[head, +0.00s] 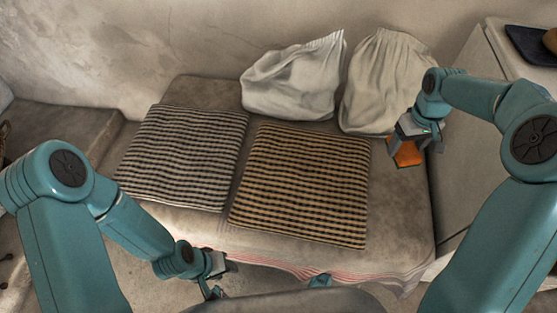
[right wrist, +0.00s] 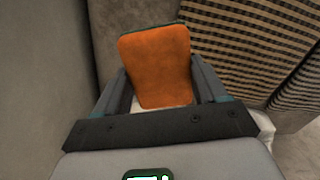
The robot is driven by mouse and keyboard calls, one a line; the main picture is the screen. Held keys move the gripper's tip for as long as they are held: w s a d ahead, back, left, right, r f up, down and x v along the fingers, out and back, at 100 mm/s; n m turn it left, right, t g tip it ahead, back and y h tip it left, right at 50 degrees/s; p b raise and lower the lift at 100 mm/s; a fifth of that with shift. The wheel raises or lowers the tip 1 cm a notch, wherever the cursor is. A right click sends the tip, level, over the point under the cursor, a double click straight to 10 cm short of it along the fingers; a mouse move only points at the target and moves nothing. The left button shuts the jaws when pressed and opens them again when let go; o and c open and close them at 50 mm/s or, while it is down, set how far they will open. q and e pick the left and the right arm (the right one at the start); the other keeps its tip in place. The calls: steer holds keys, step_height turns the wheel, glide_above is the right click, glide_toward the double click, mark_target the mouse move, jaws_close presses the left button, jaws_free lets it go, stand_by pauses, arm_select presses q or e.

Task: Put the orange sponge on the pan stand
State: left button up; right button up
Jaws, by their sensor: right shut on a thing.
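The orange sponge (head: 407,153) is held in my right gripper (head: 409,141), above the right side of the stone bench. In the right wrist view the sponge (right wrist: 157,65) stands between the two fingers (right wrist: 160,88), which are shut on it. Its far edge looks dark. My left gripper (head: 214,288) is low at the front edge of the bench, away from the sponge, and its fingers are too small and dark to read. I cannot make out a pan stand in either view.
A black-striped cushion (head: 184,157) and a tan-striped cushion (head: 302,185) lie on the bench (head: 398,232). Two pale cloth sacks (head: 293,80) (head: 385,82) stand behind. A pale counter (head: 472,70) rises at right, with a dark mat (head: 530,45) on top.

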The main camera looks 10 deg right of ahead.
mark_target(415, 152)
steer(key=d+f+b, duration=0.2)
steer(key=b, duration=0.1)
steer(key=shift+s+d+f, duration=0.1)
steer(key=shift+d+f, duration=0.15)
steer(key=shift+s+d+r, duration=0.1)
steer(key=shift+s+d, duration=0.05)
steer(key=shift+d, duration=0.15)
steer(key=shift+d+r, duration=0.1)
steer(key=shift+r, duration=0.05)
steer(key=shift+f+b, duration=0.35)
steer(key=shift+b, duration=0.05)
step_height(415, 152, down, 15)
steer(key=b, duration=0.4)
steer(key=shift+r+b, duration=0.2)
steer(key=shift+b, duration=0.1)
arm_select(q)
step_height(415, 152, down, 12)
steer(key=b, duration=0.1)
steer(key=shift+a, duration=0.2)
arm_select(e)
steer(key=shift+f, duration=2.35)
steer(key=shift+f+b, duration=0.15)
steer(key=shift+b, duration=0.2)
arm_select(q)
steer(key=shift+w+f, duration=0.1)
arm_select(e)
steer(key=o, duration=0.9)
